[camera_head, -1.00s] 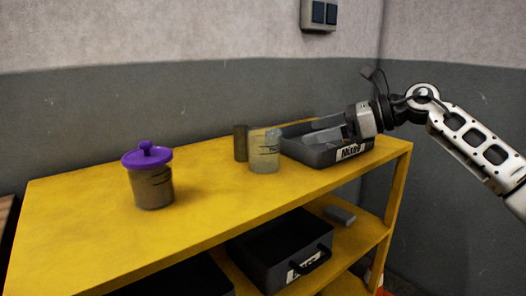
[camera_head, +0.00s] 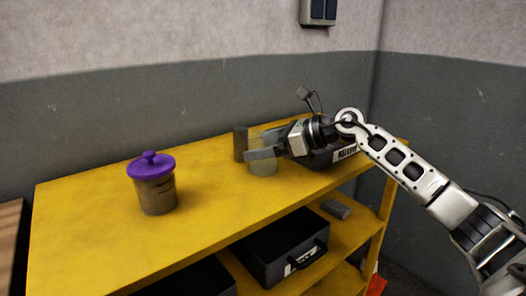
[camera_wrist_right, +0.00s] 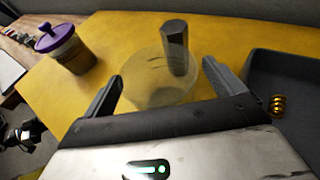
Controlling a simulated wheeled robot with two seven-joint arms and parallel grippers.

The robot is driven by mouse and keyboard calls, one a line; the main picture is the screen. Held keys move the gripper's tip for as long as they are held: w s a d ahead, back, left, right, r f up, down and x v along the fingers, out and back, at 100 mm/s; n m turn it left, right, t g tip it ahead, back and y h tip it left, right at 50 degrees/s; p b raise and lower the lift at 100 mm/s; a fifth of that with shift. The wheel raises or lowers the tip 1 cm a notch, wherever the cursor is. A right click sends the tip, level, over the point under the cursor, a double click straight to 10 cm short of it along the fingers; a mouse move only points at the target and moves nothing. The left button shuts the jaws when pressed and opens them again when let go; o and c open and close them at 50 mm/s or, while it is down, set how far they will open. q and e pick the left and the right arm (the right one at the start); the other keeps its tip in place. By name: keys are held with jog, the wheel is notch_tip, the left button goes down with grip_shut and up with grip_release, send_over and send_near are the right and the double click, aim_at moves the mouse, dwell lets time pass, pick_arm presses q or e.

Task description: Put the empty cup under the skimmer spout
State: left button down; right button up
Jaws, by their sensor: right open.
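A clear, empty-looking cup (camera_head: 263,166) stands on the yellow shelf top, partly hidden behind my right gripper in the head view. In the right wrist view the cup (camera_wrist_right: 158,82) lies between the two fingers. My right gripper (camera_head: 256,145) is open, with its fingers on either side of the cup; I cannot tell whether they touch it. It also shows in the right wrist view (camera_wrist_right: 157,85). No skimmer spout can be made out. My left gripper is out of view.
A jar with a purple lid (camera_head: 154,185) stands left on the yellow shelf (camera_head: 105,240). A dark grey cylinder (camera_head: 240,143) stands just behind the cup. Another bin (camera_head: 290,245) sits below.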

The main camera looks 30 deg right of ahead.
jog(key=shift+w+a, duration=0.15)
jog(key=shift+w, duration=0.05)
jog(key=c, duration=1.1)
jog(key=shift+c, duration=0.2)
